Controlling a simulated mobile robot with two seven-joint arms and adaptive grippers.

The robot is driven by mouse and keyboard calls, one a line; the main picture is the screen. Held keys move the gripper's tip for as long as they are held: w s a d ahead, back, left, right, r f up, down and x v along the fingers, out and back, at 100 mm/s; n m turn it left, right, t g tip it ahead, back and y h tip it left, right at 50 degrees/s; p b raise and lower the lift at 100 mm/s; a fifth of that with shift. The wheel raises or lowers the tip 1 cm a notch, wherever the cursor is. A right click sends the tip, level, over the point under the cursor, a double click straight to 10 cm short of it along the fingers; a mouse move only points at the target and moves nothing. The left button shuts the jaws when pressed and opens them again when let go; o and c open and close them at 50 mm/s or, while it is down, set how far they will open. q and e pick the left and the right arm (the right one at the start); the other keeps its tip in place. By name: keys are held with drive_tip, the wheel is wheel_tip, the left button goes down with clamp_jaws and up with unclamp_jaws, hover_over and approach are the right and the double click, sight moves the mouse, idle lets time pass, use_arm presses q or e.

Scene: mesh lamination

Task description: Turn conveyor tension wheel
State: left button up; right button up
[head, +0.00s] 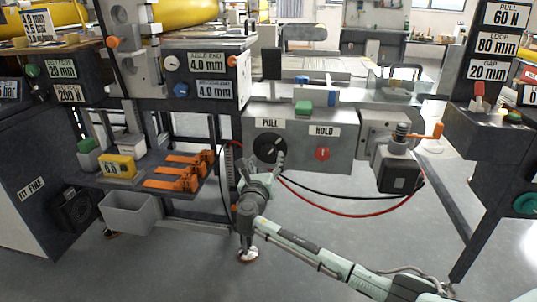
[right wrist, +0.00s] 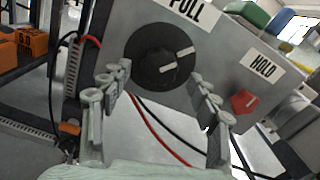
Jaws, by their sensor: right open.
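A round black wheel (head: 269,148) with a light pointer mark sits on the grey panel (head: 340,157) under a PULL label. It also shows in the right wrist view (right wrist: 150,55), at the top middle. My right gripper (head: 262,172) is just below and in front of the wheel in the head view. In the right wrist view my right gripper (right wrist: 165,100) is open, its fingers spread to either side below the wheel, with nothing between them. Whether a fingertip touches the wheel cannot be told. My left gripper is not in view.
A red knob (head: 322,153) under a HOLD label is to the right on the panel. Black and red cables (head: 345,212) hang below. Orange clamps (head: 180,170) lie on a shelf at left, above a grey bin (head: 130,215). A motor unit (head: 398,168) juts out at right.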

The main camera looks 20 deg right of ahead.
sight(268, 154)
drive_tip(key=x, duration=0.3)
drive_tip(key=shift+w+d, duration=0.15)
drive_tip(key=shift+w, duration=0.2)
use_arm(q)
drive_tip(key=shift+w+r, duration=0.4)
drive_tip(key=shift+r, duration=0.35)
use_arm(e)
drive_tip(key=shift+w+d, duration=0.2)
drive_tip(key=shift+w, duration=0.1)
drive_tip(key=shift+c, duration=0.5)
drive_tip(key=shift+c, duration=1.3)
drive_tip(key=c, duration=0.8)
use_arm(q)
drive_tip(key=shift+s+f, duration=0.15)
use_arm(e)
drive_tip(key=shift+f, duration=0.1)
